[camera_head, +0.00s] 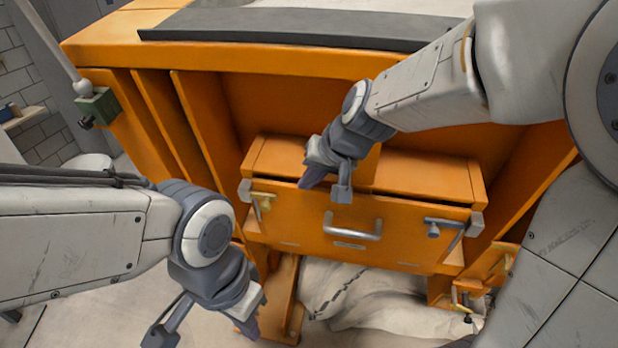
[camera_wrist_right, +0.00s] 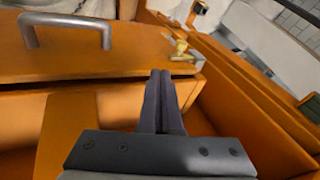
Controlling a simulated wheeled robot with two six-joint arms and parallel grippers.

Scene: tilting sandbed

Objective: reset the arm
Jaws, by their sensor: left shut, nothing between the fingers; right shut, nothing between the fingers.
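My right gripper (camera_head: 308,182) is in front of the upper left part of the orange box with a handle, above its front panel (camera_head: 300,222). Its fingers are together and empty; in the right wrist view the two dark fingers (camera_wrist_right: 162,98) lie side by side, overlapping the panel's edge in the picture. I cannot tell whether they touch it. My left gripper (camera_head: 250,328) is low at the left, pointing down, near an orange upright below the box. Its fingers look together, with nothing seen in them.
The front panel has a metal handle (camera_head: 352,232), a brass latch (camera_head: 264,202) at left and a grey latch (camera_head: 433,229) at right. A pale, creased bag-like thing (camera_head: 385,300) lies below. The large orange frame (camera_head: 215,60) has side walls around the box.

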